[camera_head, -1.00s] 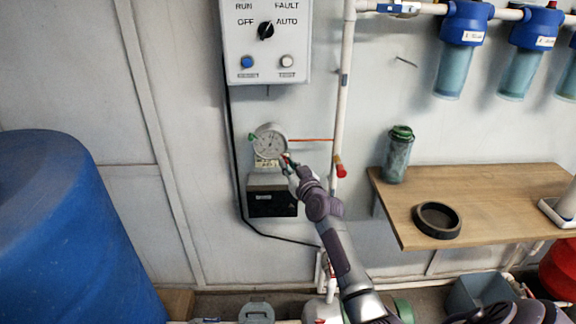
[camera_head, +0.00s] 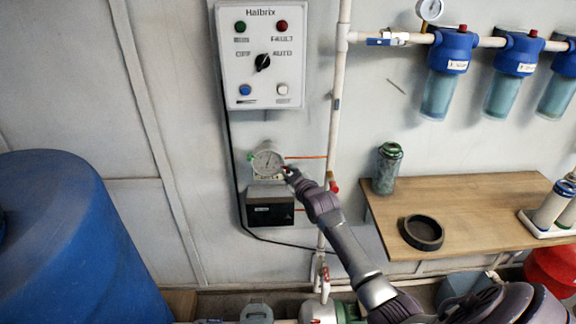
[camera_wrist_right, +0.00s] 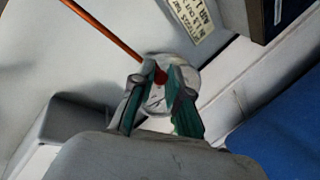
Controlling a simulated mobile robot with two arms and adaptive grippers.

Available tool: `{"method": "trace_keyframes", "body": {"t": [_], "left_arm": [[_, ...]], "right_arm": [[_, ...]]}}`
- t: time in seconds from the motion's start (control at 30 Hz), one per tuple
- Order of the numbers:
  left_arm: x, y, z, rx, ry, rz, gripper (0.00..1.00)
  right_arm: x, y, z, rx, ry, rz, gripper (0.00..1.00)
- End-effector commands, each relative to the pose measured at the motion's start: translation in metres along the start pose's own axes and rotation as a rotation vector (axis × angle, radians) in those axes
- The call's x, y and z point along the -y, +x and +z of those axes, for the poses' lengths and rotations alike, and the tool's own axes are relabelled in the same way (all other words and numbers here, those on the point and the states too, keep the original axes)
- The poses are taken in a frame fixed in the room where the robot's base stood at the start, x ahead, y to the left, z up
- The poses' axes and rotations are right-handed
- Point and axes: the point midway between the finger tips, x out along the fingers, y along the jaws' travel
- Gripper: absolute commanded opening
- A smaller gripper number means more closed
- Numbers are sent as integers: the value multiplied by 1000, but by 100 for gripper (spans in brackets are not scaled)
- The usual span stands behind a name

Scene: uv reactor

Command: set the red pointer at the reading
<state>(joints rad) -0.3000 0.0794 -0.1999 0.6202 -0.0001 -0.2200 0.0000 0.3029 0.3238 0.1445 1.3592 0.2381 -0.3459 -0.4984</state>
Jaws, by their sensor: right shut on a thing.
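The round white dial gauge (camera_head: 267,161) is on the wall below the control panel, with a green tab (camera_head: 250,157) at its left rim. The red pointer (camera_wrist_right: 160,76) shows between my right gripper's fingers in the wrist view. My right gripper (camera_head: 288,172) is at the gauge's lower right rim, shut on the red pointer. In the wrist view its teal fingers (camera_wrist_right: 160,92) stand in front of the gauge face (camera_wrist_right: 187,77) and cover part of it. The dial's figures are too small to read. My left gripper is out of view.
A dark box (camera_head: 270,207) is just below the gauge. A white vertical pipe (camera_head: 336,120) runs to its right. The control panel (camera_head: 261,65) hangs above. A wooden shelf (camera_head: 475,200) at right holds a green bottle (camera_head: 387,168) and a black ring (camera_head: 421,232).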

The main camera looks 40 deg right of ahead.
Motion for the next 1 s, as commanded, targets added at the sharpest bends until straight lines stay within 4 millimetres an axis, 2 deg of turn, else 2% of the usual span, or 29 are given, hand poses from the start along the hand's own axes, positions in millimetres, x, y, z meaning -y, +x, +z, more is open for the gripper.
{"method": "trace_keyframes", "body": {"t": [0.03, 0.1, 0.4, 0.7, 1.0], "left_arm": [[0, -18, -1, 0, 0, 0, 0], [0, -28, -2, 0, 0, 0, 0], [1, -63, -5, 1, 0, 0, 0], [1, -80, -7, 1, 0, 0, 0], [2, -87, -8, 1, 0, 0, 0]], "right_arm": [[-5, -3, -9, 22, -43, -4, 0], [-7, -4, -13, 46, -105, -3, 0], [-14, -6, -27, 147, -352, -3, 0], [-16, -7, -37, 219, -526, -2, 0], [-15, -7, -40, 251, -603, -2, 0]]}}
